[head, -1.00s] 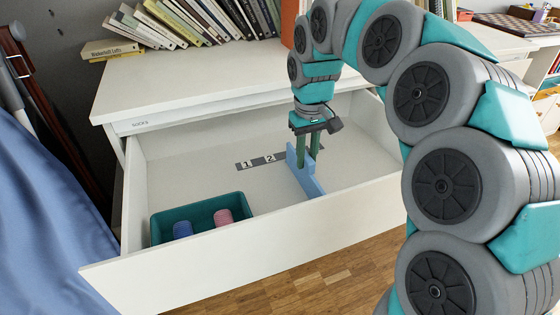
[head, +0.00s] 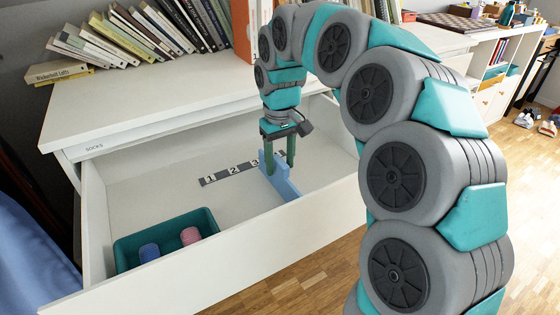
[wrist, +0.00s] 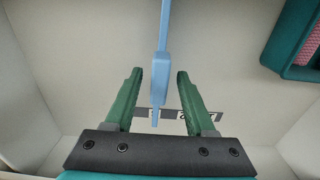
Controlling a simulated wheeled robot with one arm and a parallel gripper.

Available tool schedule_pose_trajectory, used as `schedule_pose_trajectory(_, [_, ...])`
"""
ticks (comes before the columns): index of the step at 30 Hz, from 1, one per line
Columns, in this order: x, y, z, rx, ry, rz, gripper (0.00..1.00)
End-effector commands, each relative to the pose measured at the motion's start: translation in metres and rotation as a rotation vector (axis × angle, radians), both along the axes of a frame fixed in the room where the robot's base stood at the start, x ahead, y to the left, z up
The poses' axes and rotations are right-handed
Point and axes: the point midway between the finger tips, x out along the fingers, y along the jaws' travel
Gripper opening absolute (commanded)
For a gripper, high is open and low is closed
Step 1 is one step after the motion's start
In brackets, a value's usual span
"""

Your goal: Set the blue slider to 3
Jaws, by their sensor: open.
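The blue slider (head: 281,181) is a flat upright blue divider standing in the open drawer. Its far end is by the number strip (head: 222,173), just to the right of the 3; the 1, 2 and 3 are readable. My gripper (head: 279,165) points down over the slider, its green fingers open on either side. In the wrist view the slider (wrist: 162,45) runs between the two fingers (wrist: 158,78), with visible gaps on both sides. There the strip (wrist: 197,115) passes behind the fingers and is partly hidden.
A teal bin (head: 190,222) with a blue and a pink rolled item sits at the drawer's front left. The white drawer front (head: 225,260) and walls enclose the space. Books (head: 190,25) stand on the cabinet top (head: 150,95).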

Motion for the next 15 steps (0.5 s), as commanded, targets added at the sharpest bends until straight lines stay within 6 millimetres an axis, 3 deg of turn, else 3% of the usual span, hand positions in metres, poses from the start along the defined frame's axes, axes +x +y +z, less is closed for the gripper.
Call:
schedule_pose_trajectory(8, [0.002, 0.0, 0.011, 0.002, -0.005, -0.002, 0.55])
schedule_pose_trajectory(15, [0.002, 0.0, 0.043, 0.002, -0.006, -0.002, 0.55])
